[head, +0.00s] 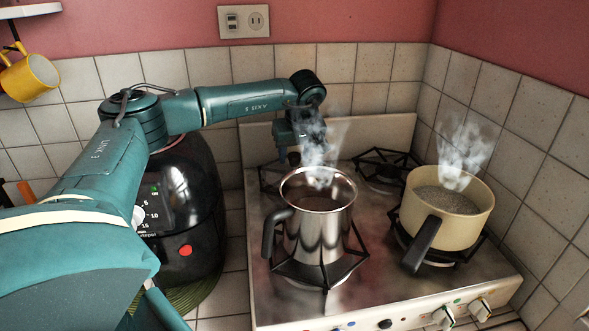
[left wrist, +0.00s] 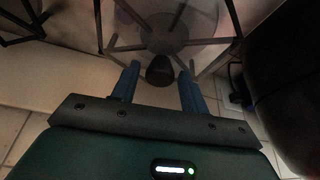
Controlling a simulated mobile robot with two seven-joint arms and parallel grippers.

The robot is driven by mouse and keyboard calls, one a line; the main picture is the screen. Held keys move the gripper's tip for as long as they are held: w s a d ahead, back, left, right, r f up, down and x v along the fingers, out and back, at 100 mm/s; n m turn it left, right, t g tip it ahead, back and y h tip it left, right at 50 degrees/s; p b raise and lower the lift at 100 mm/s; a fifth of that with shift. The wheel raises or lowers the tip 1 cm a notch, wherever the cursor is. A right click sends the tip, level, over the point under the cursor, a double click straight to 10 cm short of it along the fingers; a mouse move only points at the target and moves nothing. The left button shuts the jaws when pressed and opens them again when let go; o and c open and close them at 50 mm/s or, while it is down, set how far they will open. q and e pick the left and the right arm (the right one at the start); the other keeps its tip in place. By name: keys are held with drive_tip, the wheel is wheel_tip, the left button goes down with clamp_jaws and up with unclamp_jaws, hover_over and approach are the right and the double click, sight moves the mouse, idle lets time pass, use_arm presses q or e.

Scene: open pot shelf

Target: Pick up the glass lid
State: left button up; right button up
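A dark round knob (left wrist: 160,71) shows between the two blue fingertips of my left gripper (left wrist: 158,78) in the left wrist view. The fingers are apart, with visible gaps on both sides of the knob. Beyond the knob is a pale see-through disc, the glass lid (left wrist: 193,24), with dark burner-grate bars near it. In the head view my left gripper (head: 293,152) reaches down behind the steel pot (head: 318,225). Steam and the pot hide most of the lid there. My right gripper is in neither view.
The steaming steel pot stands on the front left burner, close to my gripper. A steaming cream saucepan (head: 447,220) stands on the right. A black air fryer (head: 185,205) is beside the stove (head: 400,290). A yellow mug (head: 28,78) hangs at upper left.

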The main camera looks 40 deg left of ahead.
use_arm(q)
drive_tip(key=c, duration=0.9)
